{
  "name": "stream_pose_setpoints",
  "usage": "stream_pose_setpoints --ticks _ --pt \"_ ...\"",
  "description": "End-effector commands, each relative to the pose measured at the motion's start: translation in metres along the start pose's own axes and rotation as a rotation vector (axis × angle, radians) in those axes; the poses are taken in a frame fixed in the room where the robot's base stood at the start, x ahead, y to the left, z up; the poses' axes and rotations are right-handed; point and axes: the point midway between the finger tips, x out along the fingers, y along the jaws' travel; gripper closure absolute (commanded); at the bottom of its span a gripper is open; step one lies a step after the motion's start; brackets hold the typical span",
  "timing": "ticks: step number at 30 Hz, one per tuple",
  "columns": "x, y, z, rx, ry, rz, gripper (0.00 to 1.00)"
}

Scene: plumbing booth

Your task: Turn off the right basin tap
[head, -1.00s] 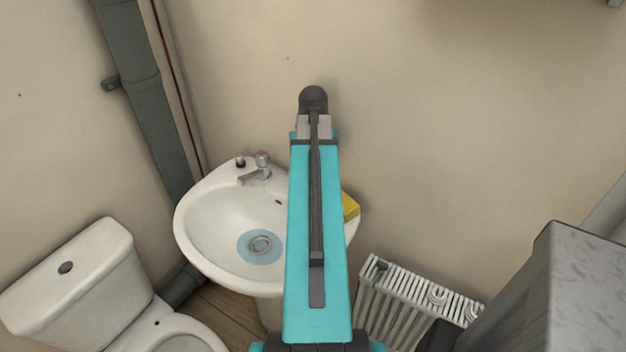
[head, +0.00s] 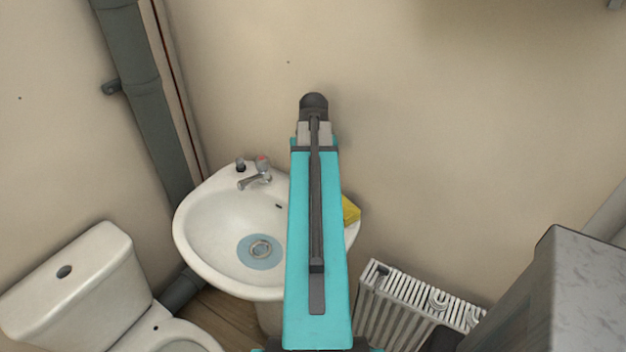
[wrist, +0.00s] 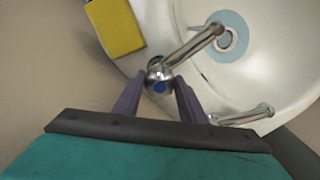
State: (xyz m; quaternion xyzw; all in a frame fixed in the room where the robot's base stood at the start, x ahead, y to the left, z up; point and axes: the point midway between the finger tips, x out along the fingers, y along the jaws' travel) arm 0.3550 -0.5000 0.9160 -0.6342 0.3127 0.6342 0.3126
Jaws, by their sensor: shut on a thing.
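The right basin tap (wrist: 187,48) is chrome with a blue-marked round head (wrist: 159,86) in the wrist view. My gripper (wrist: 158,82) has its two purple fingers on either side of that head, shut on it. In the head view my teal arm hides this tap and my gripper. The left tap (head: 257,178), with a red-marked top, stands on the white basin (head: 205,228) left of my arm; it also shows in the wrist view (wrist: 245,115). I cannot tell whether water runs from the right tap.
A yellow sponge (head: 350,210) lies on the basin's right rim, close to the right tap in the wrist view (wrist: 115,27). A toilet (head: 75,285) stands at lower left, a radiator (head: 410,305) at lower right. A grey pipe (head: 140,90) runs up the wall at left.

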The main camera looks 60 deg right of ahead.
Motion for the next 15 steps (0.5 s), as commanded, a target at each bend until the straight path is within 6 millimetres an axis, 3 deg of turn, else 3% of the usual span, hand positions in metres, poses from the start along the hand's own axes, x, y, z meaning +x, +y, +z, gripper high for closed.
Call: stream_pose_setpoints --ticks 15 --pt "-0.0019 0.0000 -0.0006 0.226 0.000 0.000 0.85"
